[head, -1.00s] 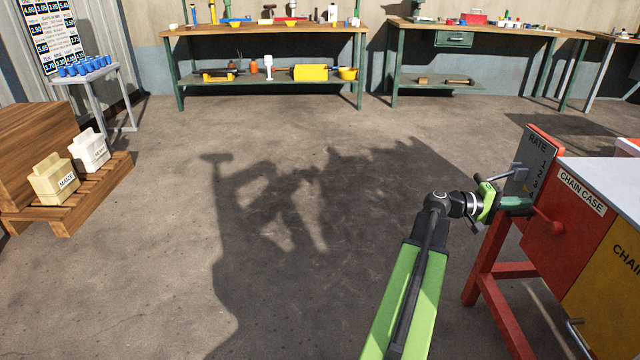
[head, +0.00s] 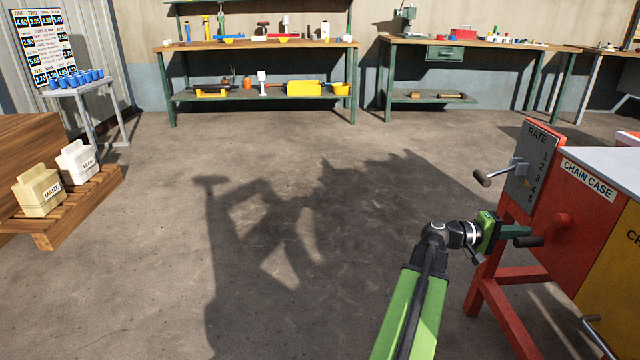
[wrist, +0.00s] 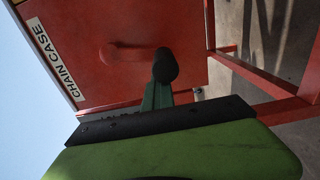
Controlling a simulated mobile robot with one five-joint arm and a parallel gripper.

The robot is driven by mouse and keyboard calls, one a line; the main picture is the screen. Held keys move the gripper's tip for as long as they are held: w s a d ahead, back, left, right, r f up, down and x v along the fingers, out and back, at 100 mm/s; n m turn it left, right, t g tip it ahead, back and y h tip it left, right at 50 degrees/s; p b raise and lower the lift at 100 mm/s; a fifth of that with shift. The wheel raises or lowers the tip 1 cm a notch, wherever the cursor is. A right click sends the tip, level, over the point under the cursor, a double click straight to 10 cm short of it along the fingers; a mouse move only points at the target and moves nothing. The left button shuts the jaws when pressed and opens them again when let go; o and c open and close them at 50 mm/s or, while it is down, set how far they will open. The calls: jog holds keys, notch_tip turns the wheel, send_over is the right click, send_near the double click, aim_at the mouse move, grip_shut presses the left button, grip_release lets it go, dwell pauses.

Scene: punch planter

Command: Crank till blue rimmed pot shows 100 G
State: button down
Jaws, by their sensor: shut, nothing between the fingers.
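My gripper (head: 524,238) is shut and empty, in front of the red chain case (head: 574,212). In the wrist view, its closed dark-tipped fingers (wrist: 164,70) point toward the red panel beside a round red boss (wrist: 115,52); I cannot tell whether they touch. A lever with a dark grip (head: 482,178) sticks out from the grey RATE plate (head: 527,170), which bears the numbers 1 to 5. The gripper is below and right of that lever, apart from it. A grey bar handle (head: 592,332) is on the lower right. No blue-rimmed pot or weight readout can be made out.
Red legs (head: 485,305) support the machine. A pallet (head: 82,205) with maize and beans containers is at left. Blue cups (head: 75,79) stand on a small table under a price board (head: 40,45). Workbenches (head: 260,45) line the back wall. The middle floor is clear.

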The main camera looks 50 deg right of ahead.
jog(key=v, duration=0.9)
jog(key=shift+w+d, duration=0.15)
jog(key=shift+w, duration=0.05)
dwell(0.5)
jog(key=shift+f, duration=0.1)
